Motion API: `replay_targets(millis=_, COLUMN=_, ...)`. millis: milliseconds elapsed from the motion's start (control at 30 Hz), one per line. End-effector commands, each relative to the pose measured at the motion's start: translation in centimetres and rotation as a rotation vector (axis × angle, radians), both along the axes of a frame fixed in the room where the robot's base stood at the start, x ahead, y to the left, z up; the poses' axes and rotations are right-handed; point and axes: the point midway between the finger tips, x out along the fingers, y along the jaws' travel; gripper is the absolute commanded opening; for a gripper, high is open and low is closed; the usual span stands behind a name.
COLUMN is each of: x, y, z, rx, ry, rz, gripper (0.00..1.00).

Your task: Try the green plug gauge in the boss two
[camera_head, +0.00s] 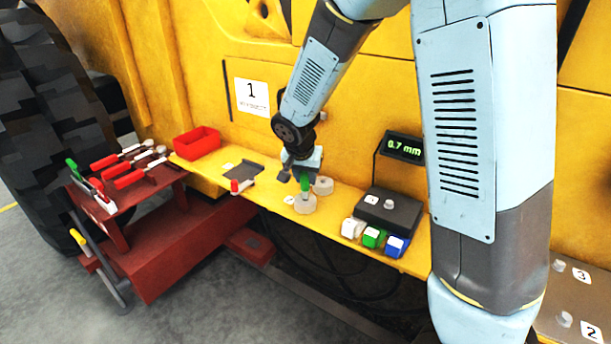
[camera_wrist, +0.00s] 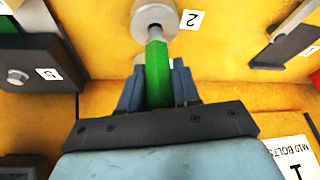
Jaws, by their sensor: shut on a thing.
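My gripper (camera_head: 303,172) is shut on the green plug gauge (camera_head: 305,183) by its green handle. The gauge stands about upright over boss two (camera_head: 305,205), a pale grey round boss on the yellow ledge. In the wrist view the green handle (camera_wrist: 157,75) lies between the two fingers of my gripper (camera_wrist: 156,88), and its far end meets the ring of boss two (camera_wrist: 140,22). A label reading 2 (camera_wrist: 190,19) is beside the boss. The handle covers most of the bore, so I cannot tell how deep the gauge sits.
Another grey boss (camera_head: 323,185) stands just behind. To the right are a dark box with a knob (camera_head: 390,210), a display reading 0.7 mm (camera_head: 404,147) and white, green and blue blocks. A red tray (camera_head: 197,143) and a red rack (camera_head: 130,185) of handled tools are at left.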

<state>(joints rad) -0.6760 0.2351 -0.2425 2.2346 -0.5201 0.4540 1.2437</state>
Motion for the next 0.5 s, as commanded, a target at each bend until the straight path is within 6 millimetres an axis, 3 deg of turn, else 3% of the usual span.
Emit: replay_targets(millis=500, x=0.01, y=0.01, z=-0.52, rx=0.0, ry=0.0, rz=0.0, gripper=0.0)
